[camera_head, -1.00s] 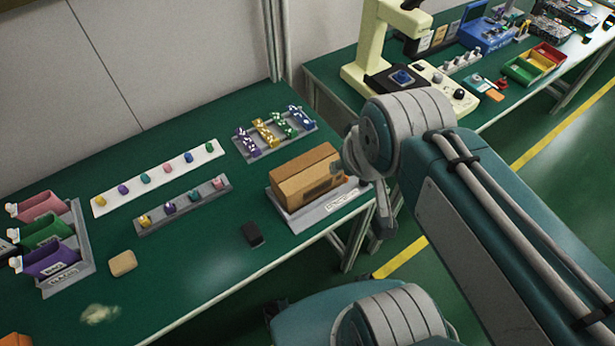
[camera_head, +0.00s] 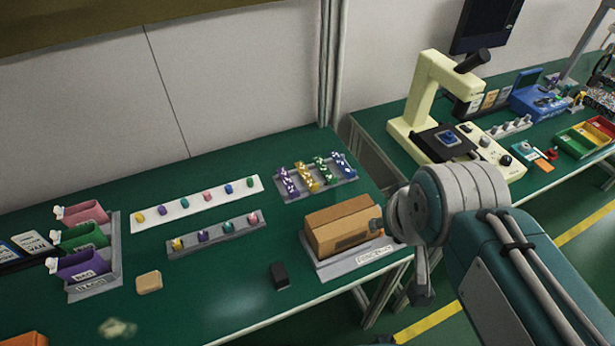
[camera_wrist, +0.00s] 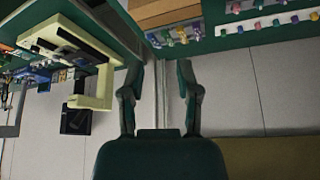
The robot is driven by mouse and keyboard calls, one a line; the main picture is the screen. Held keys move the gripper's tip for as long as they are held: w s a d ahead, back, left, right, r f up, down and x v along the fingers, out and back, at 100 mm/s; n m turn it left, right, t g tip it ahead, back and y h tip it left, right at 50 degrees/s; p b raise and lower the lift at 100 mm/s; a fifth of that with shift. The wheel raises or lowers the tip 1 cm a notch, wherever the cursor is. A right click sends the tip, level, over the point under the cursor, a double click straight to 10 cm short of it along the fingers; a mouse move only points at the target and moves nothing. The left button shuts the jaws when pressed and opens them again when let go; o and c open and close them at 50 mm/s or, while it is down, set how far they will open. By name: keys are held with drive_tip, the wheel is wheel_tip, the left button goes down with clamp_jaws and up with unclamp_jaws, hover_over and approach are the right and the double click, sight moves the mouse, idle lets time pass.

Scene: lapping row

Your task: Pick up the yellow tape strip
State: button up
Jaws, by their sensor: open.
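The yellow strip (camera_head: 306,178) lies in a small grey tray (camera_head: 292,197) at the back of the green bench, between a purple strip (camera_head: 287,183) and a green strip (camera_head: 323,171). A blue strip (camera_head: 343,164) is at the tray's right end. In the wrist view, which is upside down, the yellow strip (camera_wrist: 182,37) shows small near the top. My gripper (camera_wrist: 160,75) is open and empty, its two fingers apart with wall and a post behind them. It is clear of the strips. In the head view my arm is at the right, and the fingertips are not clear.
A cardboard box (camera_head: 345,226) sits on a grey stand in front of the tray. A white rack (camera_head: 190,206) and a grey rack (camera_head: 215,236) with coloured knobs lie to the left. A cream microscope (camera_head: 428,95) stands on the second bench.

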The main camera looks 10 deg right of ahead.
drive_tip(key=shift+o, duration=0.4)
drive_tip(key=o, duration=0.4)
drive_tip(key=n+g, duration=0.4)
drive_tip(key=g, duration=0.2)
hover_over(315, 185)
wheel_tip(315, 185, down, 19)
drive_tip(key=f, duration=0.5)
drive_tip(key=shift+w+a+f, duration=0.1)
drive_tip(key=shift+w+f, duration=0.15)
drive_tip(key=shift+f, duration=0.1)
drive_tip(key=shift+s+f, duration=0.2)
drive_tip(key=shift+f, duration=2.45)
